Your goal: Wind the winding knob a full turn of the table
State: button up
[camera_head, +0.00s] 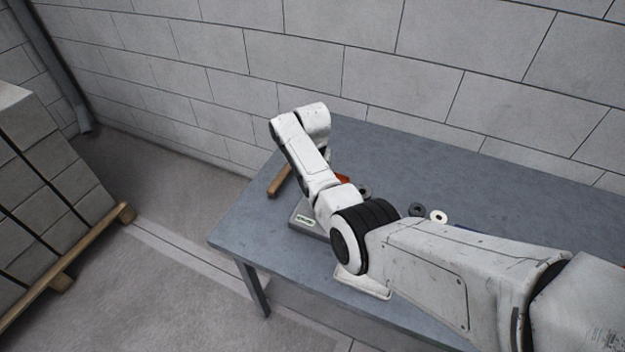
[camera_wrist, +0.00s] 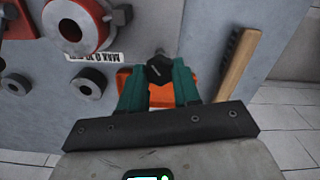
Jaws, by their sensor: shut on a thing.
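The winding knob (camera_wrist: 160,67) is a small dark faceted knob with a pale line on its face. It shows in the wrist view in front of an orange part (camera_wrist: 164,94). My gripper (camera_wrist: 160,78) has its two green fingers on either side of the knob and is shut on it. In the head view my arm hides the knob and the fingers. The grey table (camera_head: 252,218) carries these things.
A wooden-handled brush (camera_wrist: 238,66) lies close right of the fingers; its handle (camera_head: 279,182) also shows in the head view. A red ring part (camera_wrist: 76,24) and dark rings (camera_wrist: 88,83) lie left. A light ring (camera_head: 438,216) lies right of my arm. A block wall (camera_head: 330,70) stands behind.

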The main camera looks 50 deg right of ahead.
jog(key=m, duration=0.3)
jog(key=shift+m, duration=0.3)
jog(key=shift+r+m+b, duration=0.1)
jog(key=shift+m+b, duration=0.25)
jog(key=shift+m, duration=1.45)
jog(key=shift+w, duration=0.1)
jog(key=o, duration=1.1)
jog(key=shift+c, duration=0.2)
notch_tip(320, 180, up, 11)
jog(key=b, duration=0.1)
jog(key=shift+f, duration=0.2)
